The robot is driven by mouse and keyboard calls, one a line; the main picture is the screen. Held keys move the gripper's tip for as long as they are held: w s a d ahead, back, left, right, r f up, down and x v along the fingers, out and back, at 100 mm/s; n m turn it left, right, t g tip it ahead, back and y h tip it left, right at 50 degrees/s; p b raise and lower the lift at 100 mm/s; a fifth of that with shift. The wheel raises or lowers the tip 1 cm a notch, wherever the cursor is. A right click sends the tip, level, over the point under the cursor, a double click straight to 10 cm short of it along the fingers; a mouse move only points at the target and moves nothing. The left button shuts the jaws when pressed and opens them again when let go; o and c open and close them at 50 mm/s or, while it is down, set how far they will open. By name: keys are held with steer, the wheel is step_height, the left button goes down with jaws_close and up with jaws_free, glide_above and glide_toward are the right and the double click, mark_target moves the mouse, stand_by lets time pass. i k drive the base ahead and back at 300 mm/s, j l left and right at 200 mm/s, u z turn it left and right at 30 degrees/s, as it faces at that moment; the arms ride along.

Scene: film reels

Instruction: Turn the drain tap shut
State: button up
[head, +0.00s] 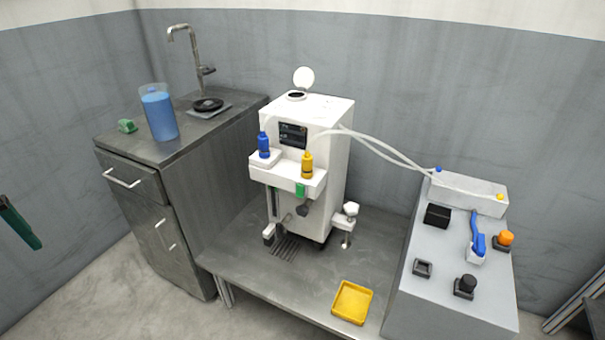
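A white machine (318,130) stands on the low metal bench. At its lower right side is a small tap (346,221) with a white knob (351,209) on top and a metal spout pointing down; this looks like the drain tap. I cannot tell from the knob whether it is open or shut. A green lever or tab (300,190) and a dark nozzle (303,209) show on the machine's front. I cannot make out my gripper in this view. A dark bar with a green edge (20,224) juts in at the left edge; I cannot tell what it is.
A yellow tray (352,302) lies on the bench (250,240) at the front. At right, a grey console (420,300) carries a blue lever (477,238) and an orange knob (504,238). At left, a cabinet (190,160) bears a blue-filled jug (158,114). Two hoses join machine and console.

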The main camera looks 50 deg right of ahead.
mark_target(280, 228)
steer(key=z, duration=1.5)
